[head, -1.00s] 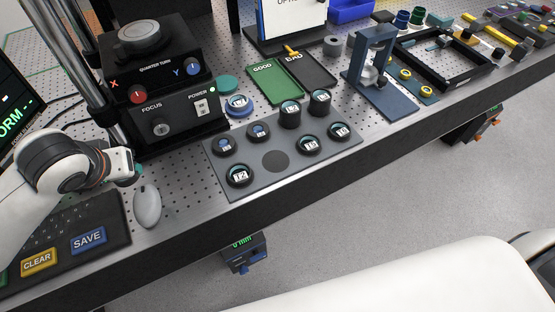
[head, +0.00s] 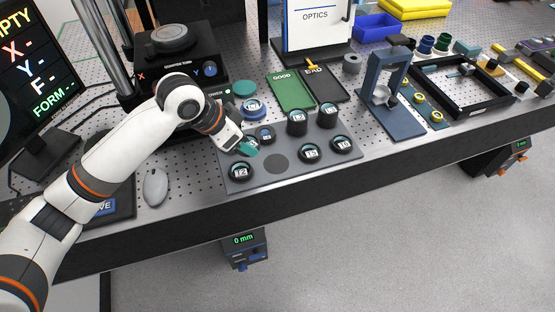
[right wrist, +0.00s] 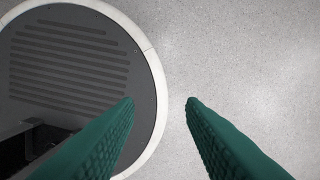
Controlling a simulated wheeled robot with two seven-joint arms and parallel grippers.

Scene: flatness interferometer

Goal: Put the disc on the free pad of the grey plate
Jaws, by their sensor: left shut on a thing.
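The grey plate (head: 232,187) lies near the front edge of the bench. Several dark round mounts with labelled discs stand on it, such as the one marked 12 (head: 238,172). A bare dark round pad (head: 276,163) shows near the plate's front middle. My left gripper (head: 249,147) is low over the plate's left part, up and left of the bare pad. It is shut on a disc, mostly hidden by the fingers. My right gripper (right wrist: 160,103) is open and empty, above the floor in the right wrist view.
A labelled disc on a blue holder (head: 252,108) stands behind the plate. The green GOOD mat (head: 291,92) and dark BAD mat (head: 325,84) lie behind it. A blue stand (head: 392,120) is to the right. A mouse (head: 155,187) lies left.

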